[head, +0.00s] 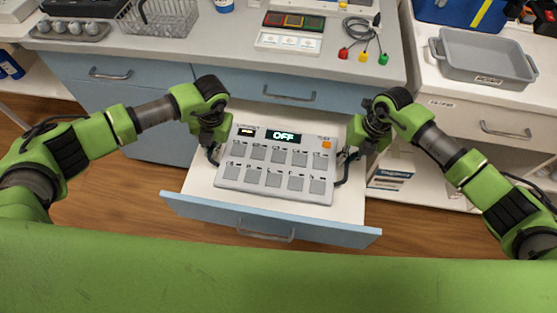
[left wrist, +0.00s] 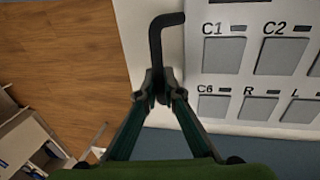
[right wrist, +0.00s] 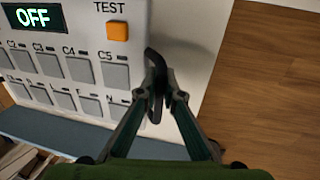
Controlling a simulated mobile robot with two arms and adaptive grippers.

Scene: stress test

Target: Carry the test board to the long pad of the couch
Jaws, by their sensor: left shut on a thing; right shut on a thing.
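The test board (head: 262,187) is a light grey panel with several square pads, an orange TEST button and a display reading OFF. It lies level in or just over the open drawer (head: 197,190); I cannot tell whether it touches the drawer floor. My left gripper (head: 213,152) is shut on the black handle at its left side, seen in the left wrist view (left wrist: 167,30). My right gripper (head: 350,154) is shut on the black handle at its right side, seen in the right wrist view (right wrist: 153,60). I cannot make out the couch pad.
A grey bin (head: 487,58) stands on the right counter. Wooden floor (head: 130,215) shows on both sides of the drawer.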

